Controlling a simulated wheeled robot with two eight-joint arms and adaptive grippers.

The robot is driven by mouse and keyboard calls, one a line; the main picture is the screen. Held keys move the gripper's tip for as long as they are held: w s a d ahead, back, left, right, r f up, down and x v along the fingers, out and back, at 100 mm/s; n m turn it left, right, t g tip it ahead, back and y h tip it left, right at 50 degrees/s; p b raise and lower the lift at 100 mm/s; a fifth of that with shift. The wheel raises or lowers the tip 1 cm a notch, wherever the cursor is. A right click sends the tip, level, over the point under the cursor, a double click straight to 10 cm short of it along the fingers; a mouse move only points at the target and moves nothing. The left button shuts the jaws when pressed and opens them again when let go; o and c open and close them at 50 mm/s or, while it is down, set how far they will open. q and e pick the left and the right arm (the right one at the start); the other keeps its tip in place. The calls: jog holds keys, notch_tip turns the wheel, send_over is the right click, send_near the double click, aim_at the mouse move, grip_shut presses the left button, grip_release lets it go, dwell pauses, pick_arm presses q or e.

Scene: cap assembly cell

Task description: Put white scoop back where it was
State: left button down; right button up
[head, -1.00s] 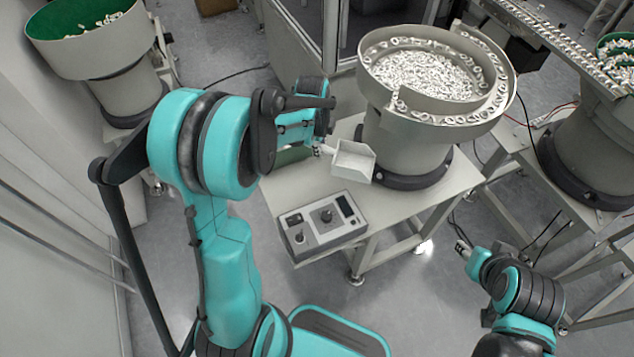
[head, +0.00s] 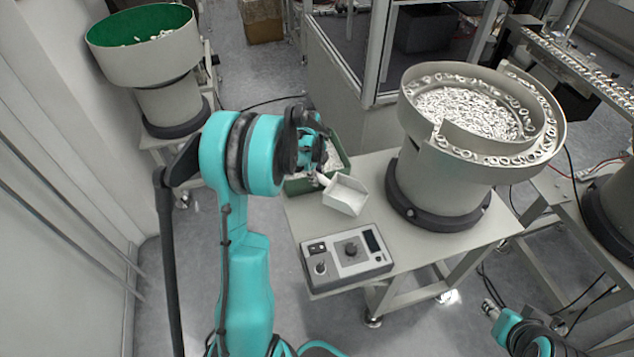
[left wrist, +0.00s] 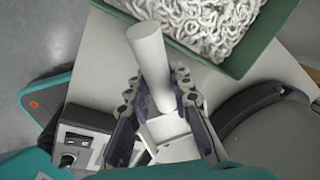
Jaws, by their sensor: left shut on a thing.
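The white scoop (head: 346,196) is in my left gripper (head: 318,178), above the table between the green bin and the control box. Its square pan points toward the right of the head view. In the left wrist view the fingers of my left gripper (left wrist: 160,98) are shut on the scoop's round white handle (left wrist: 150,58), and part of the pan (left wrist: 172,138) shows below them. Whether the scoop touches the table is unclear. My right gripper (head: 491,309) is low at the right, away from the table; its fingers are too small to read.
A green bin (head: 343,150) of white parts stands at the table's back left, partly behind my left gripper; its rim (left wrist: 235,72) is close in the wrist view. A control box (head: 345,258) sits in front, a bowl feeder (head: 440,180) to the right. Bare table (head: 405,240) lies between them.

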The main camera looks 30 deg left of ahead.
pick_arm(q)
notch_tip(320, 180, down, 2)
jog(key=shift+f+b, duration=0.2)
jog(key=shift+b, duration=0.15)
jog(key=shift+r, duration=0.1)
